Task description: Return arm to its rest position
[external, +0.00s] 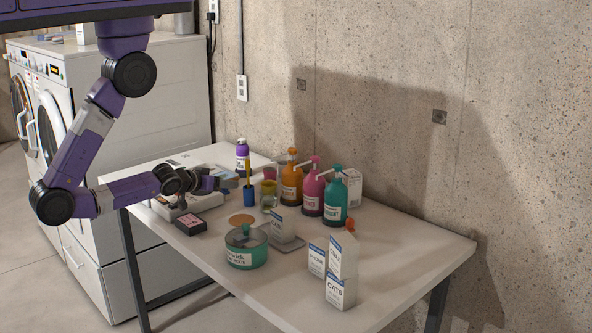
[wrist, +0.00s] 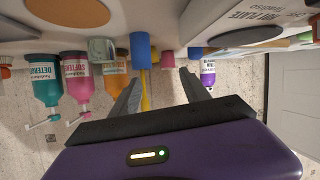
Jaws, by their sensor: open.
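My purple and grey arm reaches in from the upper left of the external view. My gripper (external: 215,184) hangs over the left part of the white table (external: 390,250), pointing right. In the wrist view, which is upside down, my gripper (wrist: 168,82) shows two dark fingers spread apart with nothing held between them. Beyond the fingers stand a blue cup (external: 249,196) with a yellow item upright in it, also in the wrist view (wrist: 140,48), and a white bottle with a purple label (external: 242,152). Whether the fingers touch anything cannot be told.
Orange (external: 291,184), pink (external: 312,192) and teal (external: 335,200) pump bottles stand near the wall. A teal tin (external: 245,248) and white cartons (external: 341,268) stand nearer the front. A dark box (external: 190,223) lies below my wrist. White washing machines (external: 150,100) stand left. The table's right end is clear.

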